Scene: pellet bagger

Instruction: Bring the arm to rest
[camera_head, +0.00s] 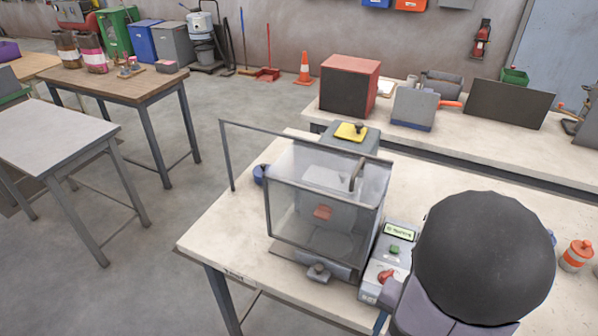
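The pellet bagger (325,215) stands on the near table behind a clear guard that looks closed, with a handle on its front. A yellow piece sits on its top (350,131). Its control box (390,262) is at its right, with a lit green display (399,231) whose text is too small to read surely, a green button (394,249) and a red knob (386,276). A large dark round part of what looks like my arm fills the lower right and covers the table there. My gripper does not show.
The near table (225,235) is bare left of the bagger. An orange-capped jar (576,255) stands at its right. Behind, a bench (470,140) bears a red-and-black box (349,86) and dark panels. An orange cone (304,70) stands on the floor. Other tables are at left.

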